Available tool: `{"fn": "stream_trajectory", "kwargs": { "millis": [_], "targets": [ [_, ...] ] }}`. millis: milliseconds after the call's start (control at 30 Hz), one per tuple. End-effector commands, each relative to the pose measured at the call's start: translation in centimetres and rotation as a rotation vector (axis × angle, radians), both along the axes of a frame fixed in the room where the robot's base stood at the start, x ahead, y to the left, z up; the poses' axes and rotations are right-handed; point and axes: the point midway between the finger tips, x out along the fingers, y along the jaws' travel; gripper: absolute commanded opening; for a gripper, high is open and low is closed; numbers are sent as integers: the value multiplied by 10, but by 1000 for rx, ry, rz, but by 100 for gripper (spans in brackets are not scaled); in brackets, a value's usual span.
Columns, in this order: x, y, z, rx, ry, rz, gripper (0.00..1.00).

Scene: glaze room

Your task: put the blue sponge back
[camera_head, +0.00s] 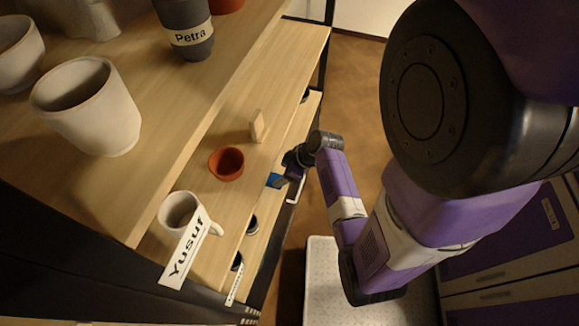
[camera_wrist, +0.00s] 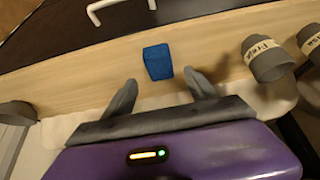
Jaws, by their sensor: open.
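The blue sponge (camera_wrist: 158,62) rests on a light wooden shelf board (camera_wrist: 215,50) in the wrist view. It lies just beyond my gripper (camera_wrist: 161,80), whose two grey fingers are spread apart with nothing between them. The sponge is in line with the gap, and the fingers do not appear to touch it. In the head view a small blue patch, apparently the sponge (camera_head: 275,180), shows at the edge of a lower shelf. My gripper (camera_head: 288,174) is beside it there, small and partly hidden by the arm.
Dark grey labelled cups (camera_wrist: 268,57) stand right of the sponge, and another grey cup (camera_wrist: 17,113) is at far left. Board around the sponge is clear.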

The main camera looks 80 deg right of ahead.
Motion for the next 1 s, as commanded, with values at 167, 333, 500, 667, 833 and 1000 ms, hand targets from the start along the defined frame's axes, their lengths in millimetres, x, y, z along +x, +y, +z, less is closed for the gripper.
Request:
{"fn": "stream_trajectory", "kwargs": {
  "millis": [167,333,500,667,833,1000],
  "targets": [
    [-16,4,29,-1,-1,1,66],
    [-24,6,45,0,-1,0,66],
    [-21,22,45,-11,11,-4,66],
    [-4,74,42,-81,24,-24,66],
    [4,136,67,-197,-47,-32,66],
    [3,194,122,-271,-215,5,66]
  ]
}}
